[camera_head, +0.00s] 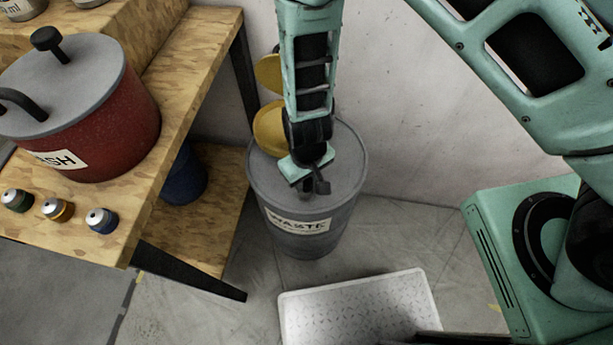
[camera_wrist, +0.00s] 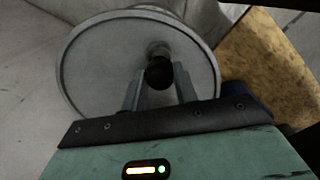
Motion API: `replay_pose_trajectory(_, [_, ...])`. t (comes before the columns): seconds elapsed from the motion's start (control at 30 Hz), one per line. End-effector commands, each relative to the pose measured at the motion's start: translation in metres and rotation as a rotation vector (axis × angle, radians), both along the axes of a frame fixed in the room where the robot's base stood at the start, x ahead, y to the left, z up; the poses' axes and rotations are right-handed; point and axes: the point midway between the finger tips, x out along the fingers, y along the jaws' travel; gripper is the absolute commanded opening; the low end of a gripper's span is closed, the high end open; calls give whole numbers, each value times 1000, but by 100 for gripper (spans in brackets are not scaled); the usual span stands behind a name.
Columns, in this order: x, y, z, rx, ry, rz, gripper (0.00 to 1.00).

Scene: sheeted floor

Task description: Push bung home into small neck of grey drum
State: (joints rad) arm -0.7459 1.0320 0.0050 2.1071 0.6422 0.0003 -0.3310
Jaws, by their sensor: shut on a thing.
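The grey drum (camera_head: 285,243), with a "WASTE" label, stands on the floor by the wall, and its round top also fills much of the wrist view (camera_wrist: 95,75). In the wrist view my gripper (camera_wrist: 160,80) is shut on a dark round-ended bung (camera_wrist: 159,72), held between the two fingers above the drum top. A small grey neck (camera_wrist: 156,47) shows just beyond the bung and is partly covered by it. I cannot tell whether the bung touches the neck. In the head view my gripper (camera_head: 308,184) is low over the drum top and hides the neck.
A wooden bench (camera_head: 190,75) at left carries a red pot (camera_head: 120,125) and several small cans (camera_head: 55,209). Yellow round pieces (camera_head: 269,127) are at the drum's back left. A blue container (camera_head: 187,180) is under the bench. A pale step (camera_head: 355,305) lies in front.

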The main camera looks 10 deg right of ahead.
Motion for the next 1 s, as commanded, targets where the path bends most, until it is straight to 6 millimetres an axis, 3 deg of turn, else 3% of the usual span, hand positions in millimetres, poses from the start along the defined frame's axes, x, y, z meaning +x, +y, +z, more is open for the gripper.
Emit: replay_pose_trajectory(1.0, [0,0,-22,0,0,0,5])
